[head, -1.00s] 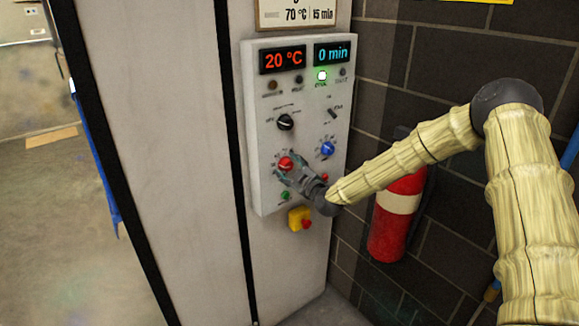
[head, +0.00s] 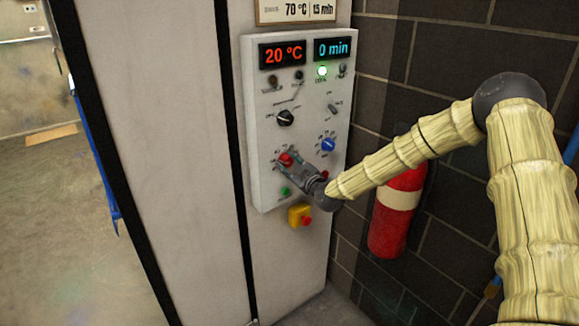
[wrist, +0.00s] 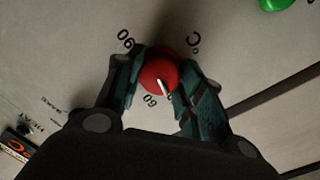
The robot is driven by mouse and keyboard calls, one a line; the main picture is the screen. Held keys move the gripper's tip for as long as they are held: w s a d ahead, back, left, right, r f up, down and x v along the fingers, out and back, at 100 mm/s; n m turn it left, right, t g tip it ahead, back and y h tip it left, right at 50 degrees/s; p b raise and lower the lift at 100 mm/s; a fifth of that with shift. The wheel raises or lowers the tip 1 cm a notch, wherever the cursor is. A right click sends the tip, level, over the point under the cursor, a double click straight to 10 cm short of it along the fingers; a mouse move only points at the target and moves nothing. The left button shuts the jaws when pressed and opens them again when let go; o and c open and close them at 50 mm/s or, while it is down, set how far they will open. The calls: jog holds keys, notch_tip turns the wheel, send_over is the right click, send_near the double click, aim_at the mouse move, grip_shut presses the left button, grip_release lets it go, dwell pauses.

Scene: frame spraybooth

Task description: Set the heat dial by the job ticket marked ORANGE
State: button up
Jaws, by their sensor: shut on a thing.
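The red heat dial (head: 285,159) is on the lower left of the white control panel. My gripper (head: 291,163) is shut on it. In the wrist view the red dial (wrist: 159,76) sits between both fingers, and its white pointer points down, close to a mark that reads 60; a 90 shows at upper left and a °C at upper right. The red display (head: 283,55) reads 20 °C and the blue display (head: 332,48) reads 0 min. A sign (head: 296,10) above the panel reads 70 °C and 15 min; its upper part is cut off. No ORANGE marking is readable.
A blue dial (head: 328,145), a black dial (head: 285,118), a small switch (head: 333,108) and a lit green lamp (head: 322,71) are on the panel. A green button (head: 285,191) and a yellow box with red button (head: 300,216) are below. A fire extinguisher (head: 396,212) hangs right.

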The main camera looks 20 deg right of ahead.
jog(key=m+b, duration=0.3)
jog(key=b, duration=0.1)
jog(key=shift+f+m, duration=0.15)
jog(key=shift+m, duration=0.25)
jog(key=m+b, duration=0.3)
jog(key=b, duration=0.1)
jog(key=shift+d+g, duration=0.15)
jog(key=shift+g, duration=0.15)
jog(key=m+b, duration=0.4)
jog(key=m, duration=0.1)
jog(key=shift+w+d+g+y+b, duration=0.1)
jog(key=shift+g+y+b, duration=0.2)
jog(key=shift+r+m+b, duration=0.3)
jog(key=shift+m+b, duration=0.6)
jog(key=shift+m, duration=0.2)
jog(key=shift+r, duration=0.1)
jog(key=o, duration=1)
jog(key=v, duration=1.2)
jog(key=shift+d, duration=0.2)
